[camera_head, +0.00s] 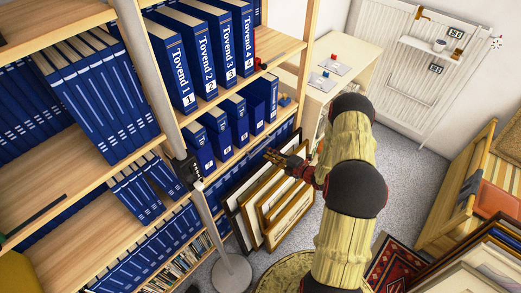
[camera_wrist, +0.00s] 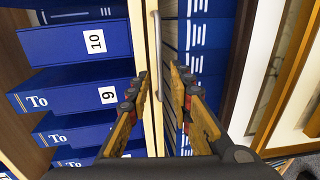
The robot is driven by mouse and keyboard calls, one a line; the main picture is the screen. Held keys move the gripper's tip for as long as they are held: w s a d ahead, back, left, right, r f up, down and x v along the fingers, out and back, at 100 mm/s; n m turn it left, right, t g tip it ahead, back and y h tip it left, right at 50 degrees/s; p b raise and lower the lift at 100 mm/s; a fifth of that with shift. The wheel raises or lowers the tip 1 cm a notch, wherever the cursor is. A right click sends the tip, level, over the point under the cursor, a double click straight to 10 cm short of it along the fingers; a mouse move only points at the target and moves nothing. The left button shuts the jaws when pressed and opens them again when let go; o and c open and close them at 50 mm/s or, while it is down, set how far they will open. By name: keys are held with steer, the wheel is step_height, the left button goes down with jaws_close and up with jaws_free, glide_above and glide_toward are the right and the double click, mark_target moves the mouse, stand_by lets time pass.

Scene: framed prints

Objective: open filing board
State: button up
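My gripper (camera_head: 273,157) reaches the front of the tall bookcase, at the shelf edge below the small blue binders. In the wrist view my gripper (camera_wrist: 159,82) is open, with one finger on each side of a pale wooden board edge (camera_wrist: 141,35). A slim metal handle (camera_wrist: 157,50) runs along this edge and lies between the fingertips. I cannot tell whether the fingers touch it. The board looks flush in the shelf. Numbered blue binders (camera_wrist: 75,97) are on its left side, and more blue binders (camera_wrist: 205,62) are on its right.
Framed prints (camera_head: 282,205) lean against the bookcase below my gripper. A metal stand (camera_head: 231,272) stands at the front. A white-topped desk (camera_head: 340,62) is behind my arm. Open grey floor (camera_head: 405,190) lies to the right, beside a wooden bench (camera_head: 455,190).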

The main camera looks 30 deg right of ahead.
mark_target(260, 149)
steer(key=b+x, duration=0.1)
steer(key=x, duration=0.4)
steer(key=shift+w+a+f, duration=0.1)
steer(key=shift+w+a, duration=0.1)
steer(key=shift+w, duration=0.15)
steer(key=shift+c, duration=1.3)
jaws_close()
